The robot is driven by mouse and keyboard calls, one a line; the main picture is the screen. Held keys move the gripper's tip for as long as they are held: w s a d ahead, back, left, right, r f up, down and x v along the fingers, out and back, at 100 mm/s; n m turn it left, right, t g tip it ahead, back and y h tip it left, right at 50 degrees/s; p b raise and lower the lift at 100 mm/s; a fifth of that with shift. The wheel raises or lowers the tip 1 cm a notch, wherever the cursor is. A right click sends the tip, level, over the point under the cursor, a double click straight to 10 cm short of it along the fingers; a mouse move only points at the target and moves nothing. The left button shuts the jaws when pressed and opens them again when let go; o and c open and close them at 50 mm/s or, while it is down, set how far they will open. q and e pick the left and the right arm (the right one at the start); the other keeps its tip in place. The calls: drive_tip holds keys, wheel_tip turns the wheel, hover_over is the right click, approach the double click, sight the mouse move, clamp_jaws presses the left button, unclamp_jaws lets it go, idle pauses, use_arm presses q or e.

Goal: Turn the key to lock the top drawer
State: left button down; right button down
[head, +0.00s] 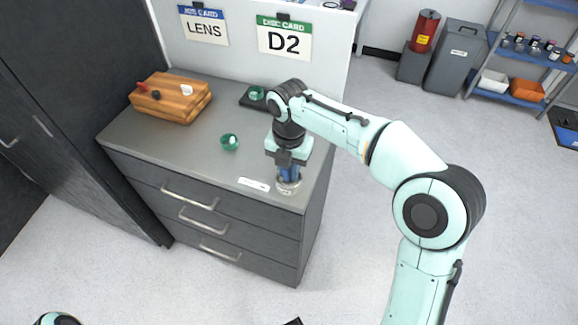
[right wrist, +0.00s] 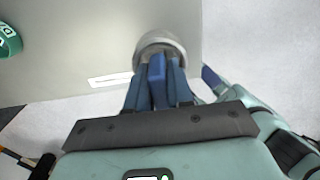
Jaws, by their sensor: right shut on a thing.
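The grey cabinet has a top drawer (head: 150,176) that looks closed, with a bar handle. My right gripper (head: 288,176) points down at the front right corner of the cabinet top. It is shut on a blue piece, seemingly the key (right wrist: 157,72), which stands between its fingers in the right wrist view. Just below the fingers is a round silvery ring (head: 289,187), seemingly the lock; it also shows in the wrist view (right wrist: 158,40). The fingers hide the key's lower end, so I cannot tell how far it sits in the ring.
A white label strip (head: 254,184) lies left of the ring. A green round piece (head: 229,141) stands mid-top, another (head: 256,94) on a black pad at the back. A wooden block (head: 171,98) with pegs stands back left. Signs reading LENS and D2 hang on the panel behind.

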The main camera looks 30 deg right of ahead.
idle(0.4)
drive_tip(key=shift+n+p, duration=0.65)
drive_tip(key=shift+n, duration=0.35)
use_arm(q)
drive_tip(key=shift+w+r+p, duration=0.15)
drive_tip(key=shift+r, duration=0.35)
drive_tip(key=shift+w+r+p, duration=0.15)
drive_tip(key=shift+r, duration=0.35)
use_arm(e)
drive_tip(key=shift+n, duration=0.8)
drive_tip(key=shift+n+p, duration=0.75)
drive_tip(key=shift+n, duration=0.35)
use_arm(q)
drive_tip(key=shift+w+r, duration=0.2)
drive_tip(key=shift+r, duration=0.3)
drive_tip(key=shift+w+r, duration=0.2)
drive_tip(key=shift+r, duration=0.3)
use_arm(e)
drive_tip(key=shift+n, duration=0.6)
